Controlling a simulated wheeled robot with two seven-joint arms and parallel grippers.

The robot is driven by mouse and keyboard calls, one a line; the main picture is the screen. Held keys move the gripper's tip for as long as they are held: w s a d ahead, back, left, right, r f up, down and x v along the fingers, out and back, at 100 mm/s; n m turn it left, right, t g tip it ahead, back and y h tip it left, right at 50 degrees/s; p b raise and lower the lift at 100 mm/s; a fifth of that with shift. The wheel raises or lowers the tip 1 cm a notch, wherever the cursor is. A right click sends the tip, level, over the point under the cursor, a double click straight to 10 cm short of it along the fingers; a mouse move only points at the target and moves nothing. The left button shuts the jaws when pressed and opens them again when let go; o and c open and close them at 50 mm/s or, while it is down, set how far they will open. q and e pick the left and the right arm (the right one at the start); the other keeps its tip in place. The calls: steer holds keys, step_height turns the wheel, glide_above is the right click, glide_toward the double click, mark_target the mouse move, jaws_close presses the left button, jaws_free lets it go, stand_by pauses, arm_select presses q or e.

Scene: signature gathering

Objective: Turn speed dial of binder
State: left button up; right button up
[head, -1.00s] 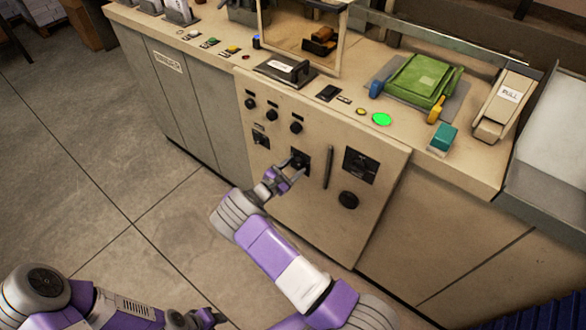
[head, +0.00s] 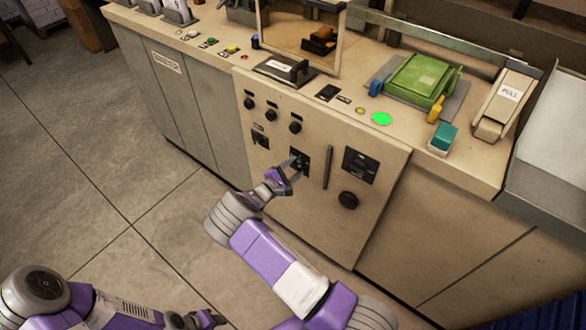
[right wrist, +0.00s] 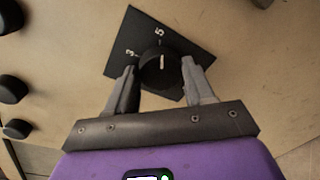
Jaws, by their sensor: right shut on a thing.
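The binder's speed dial is a round black knob (right wrist: 160,72) on a dark square plate (head: 300,156) marked "3" and "5". In the right wrist view, a light pointer line on the knob lies to the right of the "3" and below the "5". My right gripper (right wrist: 163,80) has one finger on each side of the knob and is shut on it. The fingers hide part of the dial in the head view (head: 296,168). My left gripper (head: 203,320) hangs low at the bottom edge, away from the binder; its jaw opening is unclear.
The binder's front panel (head: 380,205) carries several black knobs at upper left, a vertical handle (head: 328,167), and another dark plate (head: 360,165) with a knob (head: 348,200) below it. The floor at left is clear.

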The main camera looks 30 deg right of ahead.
stand_by(0.3)
steer(key=o, duration=1)
steer(key=shift+o, duration=0.2)
steer(key=shift+a, duration=0.15)
steer(key=p+v, duration=0.1)
steer(key=v, duration=0.6)
steer(key=shift+a+p, duration=0.15)
steer(key=shift+p, duration=0.2)
steer(key=shift+s, duration=0.1)
